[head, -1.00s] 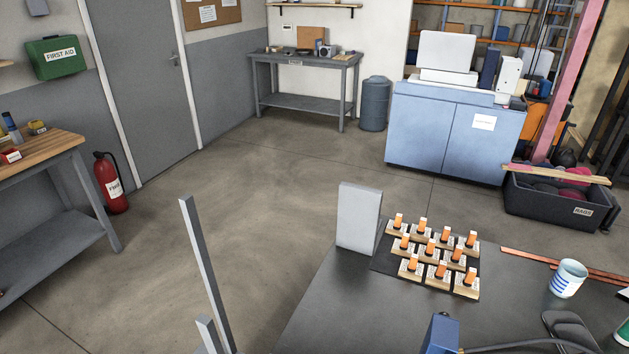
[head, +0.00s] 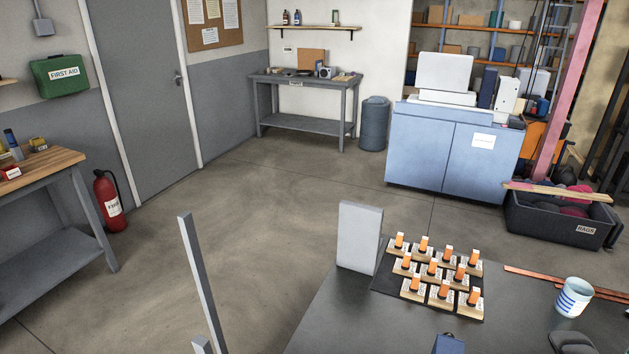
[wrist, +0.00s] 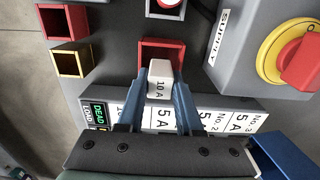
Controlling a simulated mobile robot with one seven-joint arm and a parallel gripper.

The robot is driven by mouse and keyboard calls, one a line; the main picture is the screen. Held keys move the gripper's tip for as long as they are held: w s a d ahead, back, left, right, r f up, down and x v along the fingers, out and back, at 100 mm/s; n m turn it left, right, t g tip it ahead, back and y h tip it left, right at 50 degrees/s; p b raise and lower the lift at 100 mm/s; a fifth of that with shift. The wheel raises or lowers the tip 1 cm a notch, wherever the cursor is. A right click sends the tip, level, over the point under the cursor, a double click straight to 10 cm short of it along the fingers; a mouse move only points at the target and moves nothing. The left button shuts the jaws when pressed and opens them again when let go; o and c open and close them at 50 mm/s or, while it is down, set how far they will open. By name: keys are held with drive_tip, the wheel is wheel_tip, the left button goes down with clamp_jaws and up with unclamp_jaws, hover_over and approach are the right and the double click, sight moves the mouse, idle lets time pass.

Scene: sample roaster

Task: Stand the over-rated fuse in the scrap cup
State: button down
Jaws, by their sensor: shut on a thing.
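In the wrist view, my gripper (wrist: 175,97) has its two blue fingers shut on a white fuse (wrist: 159,82) marked "10 A". A red square holder (wrist: 160,49) shows just beyond the fuse's far end; I cannot tell whether the fuse touches it. Below lies a label strip (wrist: 238,120) with several "5 A" markings. A red open square cup (wrist: 54,22) and a yellow one (wrist: 71,62) stand at upper left. I cannot tell which holder is the scrap cup. My gripper is not in the head view.
A grey supply box with a red and yellow rotary switch (wrist: 300,58) stands at right in the wrist view. A small green display (wrist: 98,112) reads "DEAD". In the head view, orange-topped fuse blocks (head: 432,272) and a striped mug (head: 573,297) stand on the dark bench (head: 350,320).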

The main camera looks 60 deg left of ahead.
drive_tip(key=shift+f+b, duration=1)
drive_tip(key=shift+f, duration=0.35)
drive_tip(key=c, duration=0.5)
unclamp_jaws()
wheel_tip(320, 180, up, 13)
drive_tip(key=shift+f+p, duration=0.1)
drive_tip(key=shift+p, duration=0.65)
